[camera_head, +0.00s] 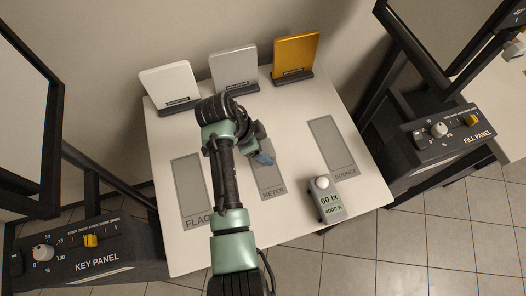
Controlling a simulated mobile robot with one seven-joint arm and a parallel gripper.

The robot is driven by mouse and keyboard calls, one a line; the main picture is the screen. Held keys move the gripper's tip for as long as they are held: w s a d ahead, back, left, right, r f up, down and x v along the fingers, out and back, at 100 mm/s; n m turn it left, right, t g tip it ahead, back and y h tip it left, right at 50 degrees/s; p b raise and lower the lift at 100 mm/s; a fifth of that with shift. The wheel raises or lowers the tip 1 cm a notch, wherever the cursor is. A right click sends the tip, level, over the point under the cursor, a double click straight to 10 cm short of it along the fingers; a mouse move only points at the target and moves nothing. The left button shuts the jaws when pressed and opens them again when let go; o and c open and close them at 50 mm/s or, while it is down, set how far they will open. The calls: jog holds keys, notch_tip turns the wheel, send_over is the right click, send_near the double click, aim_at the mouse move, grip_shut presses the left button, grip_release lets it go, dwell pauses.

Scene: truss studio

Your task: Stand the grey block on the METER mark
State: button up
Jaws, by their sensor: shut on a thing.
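My gripper (265,158) is over the far part of the METER mark (271,182), a grey rectangle in the middle of the white table. It is shut on a small blue-grey thing, mostly hidden by my arm and jaws. I cannot make out its shape, whether it is the grey block, or whether it touches the table. A grey boxy light meter (327,198) with a white dome, reading 60 lx and 4000 K, stands at the front right, apart from my gripper.
The FLAG mark (190,188) lies left and the BOUNCE mark (331,146) right. White (168,82), grey (234,68) and gold (296,56) panels stand in holders along the back. The KEY PANEL (92,262) and FILL PANEL (455,140) flank the white table (300,220).

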jog(key=shift+f, duration=1.65)
jog(key=shift+f, duration=0.25)
jog(key=o, duration=1.4)
jog(key=shift+o, duration=0.2)
jog(key=shift+r, duration=0.15)
